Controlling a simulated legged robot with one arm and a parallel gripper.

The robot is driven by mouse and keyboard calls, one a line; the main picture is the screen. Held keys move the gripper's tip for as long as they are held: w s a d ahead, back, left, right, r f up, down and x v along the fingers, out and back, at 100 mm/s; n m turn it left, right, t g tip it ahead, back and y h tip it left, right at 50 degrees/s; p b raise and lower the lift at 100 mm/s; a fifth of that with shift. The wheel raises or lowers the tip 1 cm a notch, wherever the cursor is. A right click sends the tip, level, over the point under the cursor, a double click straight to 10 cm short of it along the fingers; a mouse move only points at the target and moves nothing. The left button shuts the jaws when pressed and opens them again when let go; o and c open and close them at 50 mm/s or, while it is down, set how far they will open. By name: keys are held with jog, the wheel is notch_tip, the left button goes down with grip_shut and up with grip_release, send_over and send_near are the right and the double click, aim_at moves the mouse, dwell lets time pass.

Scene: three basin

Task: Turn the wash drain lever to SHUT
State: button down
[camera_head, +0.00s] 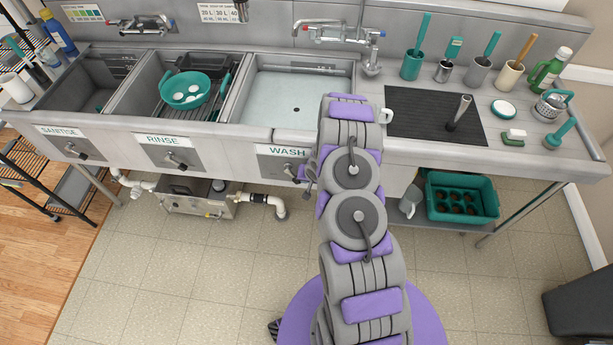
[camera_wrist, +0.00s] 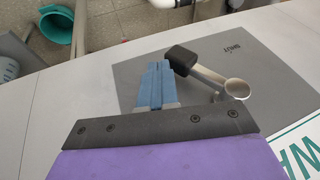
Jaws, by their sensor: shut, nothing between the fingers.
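The wash drain lever (camera_wrist: 207,74) shows in the wrist view, with a round steel hub and a black grip. It runs from the hub toward the upper left of its grey plate (camera_wrist: 145,95). The SHUT mark (camera_wrist: 235,48) is on the plate above the hub, and the lever does not point at it. My gripper (camera_wrist: 160,65) has its blue fingers together and empty, with the tips right beside the black grip; I cannot tell if they touch. In the head view my arm covers most of the lever beside the WASH sign (camera_head: 287,152).
The wash basin (camera_head: 298,95) holds water behind the counter's front edge. White pipes and a steel box (camera_head: 195,200) sit below. A green crate (camera_head: 462,197) is on the lower shelf at right.

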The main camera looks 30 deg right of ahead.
aim_at(298, 183)
jog(key=shift+w+a+f, duration=0.25)
jog(key=shift+a+f, duration=0.15)
jog(key=shift+f, duration=0.25)
jog(key=shift+w+a+f, duration=0.2)
jog(key=shift+a+f, duration=0.2)
jog(key=shift+f, duration=0.2)
jog(key=shift+f+y, duration=0.2)
jog(key=shift+y, duration=0.1)
jog(key=shift+w+a+f+m+t+y, duration=0.15)
jog(key=shift+w+a+f+t+y, duration=0.15)
jog(key=shift+t+y, duration=0.25)
jog(key=shift+w+a+f+m+t+y, duration=0.2)
jog(key=shift+a+t+y, duration=0.2)
jog(key=shift+t+y, duration=0.15)
jog(key=shift+w+a+f+m+t+y+b, duration=0.2)
jog(key=shift+w+a+t+y+b, duration=0.2)
jog(key=shift+a+t+y+b, duration=0.3)
jog(key=shift+w+a+f+m+t+y+b, duration=0.15)
jog(key=shift+w+a+t+y+b, duration=0.3)
jog(key=shift+y, duration=0.45)
jog(key=shift+w+a+r+t, duration=0.1)
jog(key=shift+a+r+t, duration=0.1)
jog(key=shift+t, duration=0.15)
jog(key=shift+a+f+y+b, duration=0.1)
jog(key=shift+a+y+b, duration=0.05)
jog(key=shift+y+b, duration=0.2)
